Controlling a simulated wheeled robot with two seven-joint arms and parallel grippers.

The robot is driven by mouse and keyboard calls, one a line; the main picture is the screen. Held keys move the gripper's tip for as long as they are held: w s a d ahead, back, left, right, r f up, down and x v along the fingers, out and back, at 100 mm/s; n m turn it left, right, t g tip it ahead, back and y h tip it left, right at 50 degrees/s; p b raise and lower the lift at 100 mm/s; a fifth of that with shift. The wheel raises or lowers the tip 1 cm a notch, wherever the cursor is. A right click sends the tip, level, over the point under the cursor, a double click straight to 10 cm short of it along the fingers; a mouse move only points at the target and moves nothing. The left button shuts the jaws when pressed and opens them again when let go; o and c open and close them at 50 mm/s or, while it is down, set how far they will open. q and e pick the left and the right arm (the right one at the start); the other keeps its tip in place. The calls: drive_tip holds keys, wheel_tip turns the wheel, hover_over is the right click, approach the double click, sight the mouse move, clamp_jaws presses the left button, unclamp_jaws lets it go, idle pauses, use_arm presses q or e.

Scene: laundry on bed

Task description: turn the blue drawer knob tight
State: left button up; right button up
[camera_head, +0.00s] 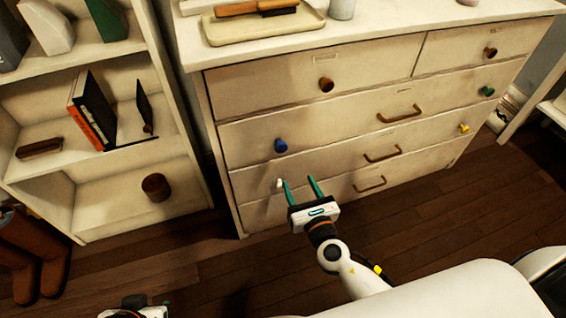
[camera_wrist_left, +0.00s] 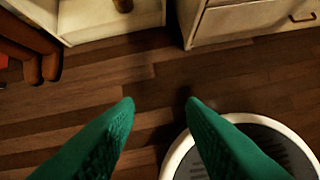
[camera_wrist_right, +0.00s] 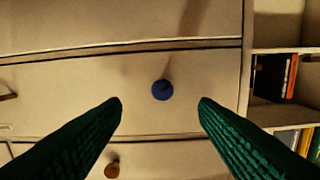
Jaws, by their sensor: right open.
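The blue knob (camera_head: 281,146) sits at the left end of the second drawer row of the white dresser (camera_head: 300,95). My right gripper (camera_head: 299,180) is open and empty, with its green fingers pointing at the dresser front, below the blue knob in the head view. In the right wrist view the blue knob (camera_wrist_right: 162,89) shows centred between the two spread fingertips, apart from both. My left gripper (camera_wrist_left: 160,103) is open and empty above the wooden floor; only a bit of it shows at the bottom edge of the head view.
A white knob (camera_head: 279,183) sits below the blue one, close to my right fingers. Other knobs are brown (camera_head: 326,85), green (camera_head: 486,91) and yellow (camera_head: 464,128). A bookshelf (camera_head: 90,190) stands left of the dresser. A tray (camera_head: 262,33) lies on top. Floor in front is clear.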

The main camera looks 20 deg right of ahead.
sight(282, 148)
drive_tip(key=shift+n, duration=0.4)
drive_tip(key=w, duration=0.4)
drive_tip(key=w+r, duration=0.1)
drive_tip(key=w, duration=0.2)
drive_tip(key=shift+w+a+r, duration=0.1)
drive_tip(key=shift+a, duration=0.1)
drive_tip(key=w, duration=0.3)
drive_tip(key=shift+w, duration=0.4)
drive_tip(key=shift+w+a, duration=0.1)
drive_tip(key=shift+w, duration=0.45)
use_arm(q)
drive_tip(key=shift+w+r, duration=0.2)
drive_tip(key=shift+r, duration=0.3)
